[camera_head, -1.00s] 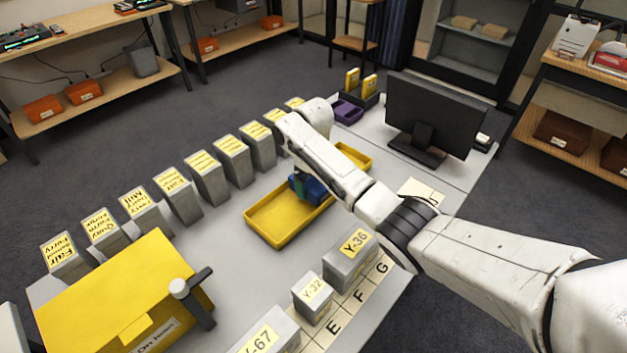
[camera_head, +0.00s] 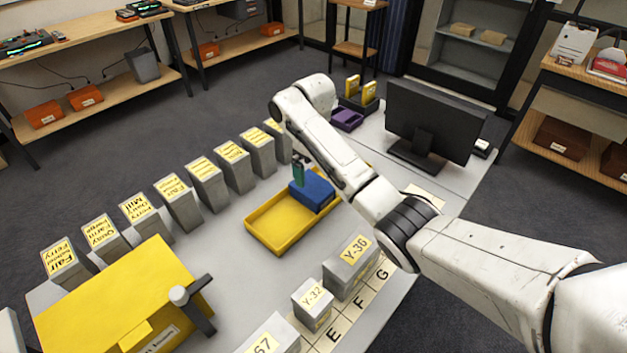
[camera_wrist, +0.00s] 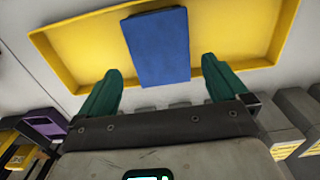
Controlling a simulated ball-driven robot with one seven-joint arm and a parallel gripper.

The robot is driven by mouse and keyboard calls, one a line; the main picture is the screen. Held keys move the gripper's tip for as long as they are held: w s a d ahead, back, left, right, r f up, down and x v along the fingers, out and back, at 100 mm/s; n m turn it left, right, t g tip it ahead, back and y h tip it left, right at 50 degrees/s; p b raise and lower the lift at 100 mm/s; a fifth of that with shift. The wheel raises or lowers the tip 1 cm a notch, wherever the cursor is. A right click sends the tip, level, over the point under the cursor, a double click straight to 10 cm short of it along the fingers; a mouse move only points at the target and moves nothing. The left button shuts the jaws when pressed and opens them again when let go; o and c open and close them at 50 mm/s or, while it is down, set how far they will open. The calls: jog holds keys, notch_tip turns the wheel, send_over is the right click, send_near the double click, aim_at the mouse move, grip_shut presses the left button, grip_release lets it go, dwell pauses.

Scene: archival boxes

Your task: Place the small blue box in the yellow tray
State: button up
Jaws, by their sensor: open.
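The small blue box (camera_head: 312,191) lies in the yellow tray (camera_head: 262,232), toward the tray's far right end. In the wrist view the blue box (camera_wrist: 158,47) sits against the floor of the yellow tray (camera_wrist: 90,58), between and beyond my fingertips. My gripper (camera_wrist: 166,75) has its two green fingers spread wide, with nothing between them. In the head view my gripper (camera_head: 299,172) is just above the box, partly hidden by my arm. It appears apart from the box.
Several grey boxes with yellow labels (camera_head: 178,204) stand in a row left of the tray. Grey boxes marked Y-36 (camera_head: 350,262) and Y-32 (camera_head: 312,305) stand on the right. A monitor (camera_head: 432,120), a purple tray (camera_head: 347,118) and a large yellow box (camera_head: 110,300) are also on the table.

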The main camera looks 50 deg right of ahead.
aim_at(313, 186)
jog(key=shift+r, duration=2.3)
jog(key=shift+r, duration=0.1)
